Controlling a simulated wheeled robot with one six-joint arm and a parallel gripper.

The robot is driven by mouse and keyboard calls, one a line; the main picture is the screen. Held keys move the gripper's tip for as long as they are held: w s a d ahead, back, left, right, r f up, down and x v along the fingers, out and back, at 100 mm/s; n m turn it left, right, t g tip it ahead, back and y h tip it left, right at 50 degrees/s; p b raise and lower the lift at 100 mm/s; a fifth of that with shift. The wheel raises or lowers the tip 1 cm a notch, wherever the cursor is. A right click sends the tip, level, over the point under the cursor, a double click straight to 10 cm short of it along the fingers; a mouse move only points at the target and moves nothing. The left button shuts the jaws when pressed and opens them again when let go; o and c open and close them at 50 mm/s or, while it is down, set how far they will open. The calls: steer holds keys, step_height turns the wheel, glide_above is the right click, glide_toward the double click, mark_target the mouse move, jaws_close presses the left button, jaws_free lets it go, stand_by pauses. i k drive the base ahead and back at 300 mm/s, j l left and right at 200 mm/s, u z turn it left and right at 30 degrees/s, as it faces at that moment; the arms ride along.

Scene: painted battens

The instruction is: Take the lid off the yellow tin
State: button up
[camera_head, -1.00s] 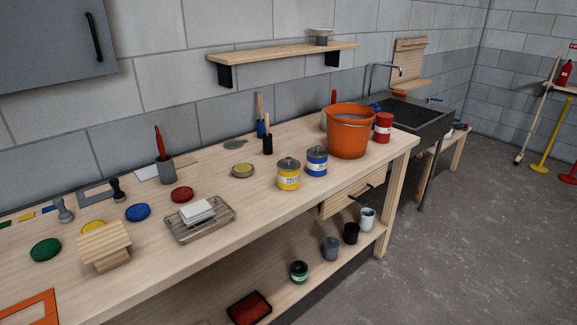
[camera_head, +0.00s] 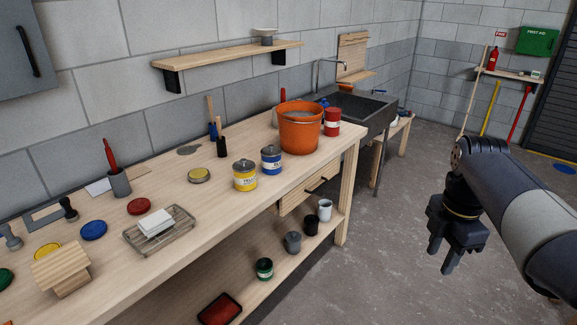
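The yellow tin (camera_head: 246,181) stands upright on the workbench (camera_head: 190,222), near its front edge. It has a white label and a grey lid (camera_head: 243,163) with a small knob on top. A blue tin (camera_head: 271,163) with a similar lid stands just right of it. My gripper (camera_head: 441,259) is at the right of the view, pointing down over the floor, well away from the bench and the yellow tin. Its fingers look apart with nothing between them.
An orange bucket (camera_head: 300,134) and a red tin (camera_head: 332,125) stand right of the tins. A wire rack (camera_head: 160,238) and a round yellow-topped dish (camera_head: 199,175) are to the left. Bare bench top lies left of the yellow tin. A wall shelf (camera_head: 228,56) hangs above.

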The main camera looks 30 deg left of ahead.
mark_target(244, 165)
steer(key=i+j+u, duration=0.8)
steer(key=j+u, duration=0.15)
steer(key=i+j, duration=0.3)
steer(key=i, duration=0.15)
steer(key=i+j, duration=0.25)
steer(key=i, duration=0.15)
